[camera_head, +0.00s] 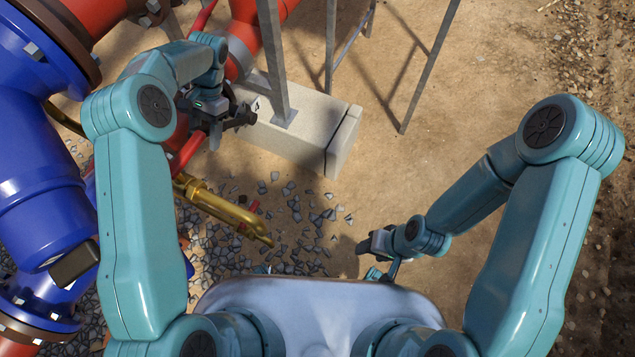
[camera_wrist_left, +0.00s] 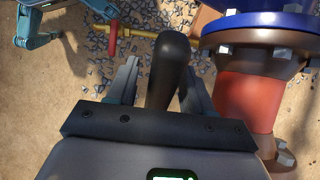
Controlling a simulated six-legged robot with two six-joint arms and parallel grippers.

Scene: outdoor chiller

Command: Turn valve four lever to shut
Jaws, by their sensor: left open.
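A black rounded lever grip (camera_wrist_left: 171,62) shows in the left wrist view, standing between the two fingers of my left gripper (camera_wrist_left: 159,70). The fingers are spread, with a gap visible on the left side of the grip; contact on the right side is hard to judge. The lever's base is hidden behind the gripper body. In the head view my left gripper (camera_head: 221,124) is beside the red pipework, and the grip is hard to make out there. No valve number is readable. My right gripper (camera_head: 376,243) is low beside my body, small and partly hidden.
A blue valve body (camera_head: 45,165) with bolted flanges stands at left. A brass pipe (camera_head: 222,207) with a red lever (camera_head: 250,216) runs below my left gripper. A concrete block (camera_head: 300,136) with metal posts lies behind. Bare ground at the right is open.

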